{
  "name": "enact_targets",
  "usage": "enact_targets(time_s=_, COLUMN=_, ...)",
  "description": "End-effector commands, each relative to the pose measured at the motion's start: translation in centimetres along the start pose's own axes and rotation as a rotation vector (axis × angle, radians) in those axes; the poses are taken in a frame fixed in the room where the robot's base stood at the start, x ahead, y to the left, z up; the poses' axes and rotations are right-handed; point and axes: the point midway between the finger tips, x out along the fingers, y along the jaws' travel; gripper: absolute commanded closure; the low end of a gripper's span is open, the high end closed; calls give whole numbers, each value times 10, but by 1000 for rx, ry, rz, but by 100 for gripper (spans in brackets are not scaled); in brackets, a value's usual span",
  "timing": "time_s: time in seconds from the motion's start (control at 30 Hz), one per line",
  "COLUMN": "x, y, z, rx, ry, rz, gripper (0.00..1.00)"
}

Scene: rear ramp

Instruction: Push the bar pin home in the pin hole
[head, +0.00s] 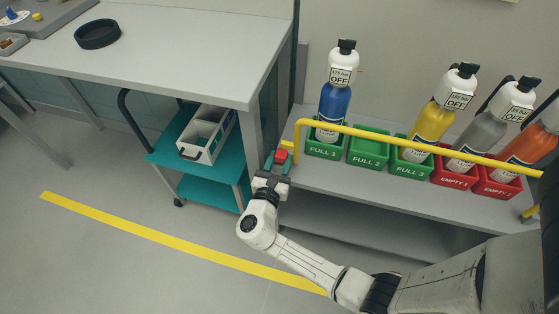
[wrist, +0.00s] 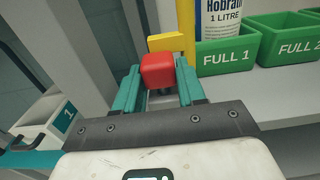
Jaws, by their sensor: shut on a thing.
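The bar pin shows as a red block-shaped head (wrist: 158,70) between the teal fingers of my gripper (wrist: 157,80). The red head also shows in the head view (head: 281,156), at the left end of the yellow bar (head: 400,142). My gripper (head: 277,167) is shut on the pin. A yellow plate (wrist: 166,43) at the foot of the bar's upright stands just beyond the head. The pin hole and the pin's shank are hidden, so I cannot tell how deep the pin sits.
The bar crosses in front of several bottles in green bins (head: 368,152) and red bins (head: 455,170) on a grey shelf (head: 340,181). A grey workbench (head: 190,50) and a teal trolley (head: 168,158) with a white caddy (head: 207,140) stand left. Floor is clear at lower left.

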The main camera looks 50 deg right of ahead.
Motion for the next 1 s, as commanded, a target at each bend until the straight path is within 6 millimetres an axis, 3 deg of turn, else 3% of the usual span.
enact_targets(time_s=0.47, x=0, y=0, z=-12, rx=-1, ry=0, rz=0, gripper=95)
enact_targets(time_s=0.5, x=0, y=0, z=-11, rx=0, ry=0, rz=0, gripper=57)
enact_targets(time_s=0.8, x=0, y=0, z=-11, rx=0, ry=0, rz=0, gripper=31)
enact_targets(time_s=1.0, x=0, y=0, z=-11, rx=-1, ry=0, rz=0, gripper=31)
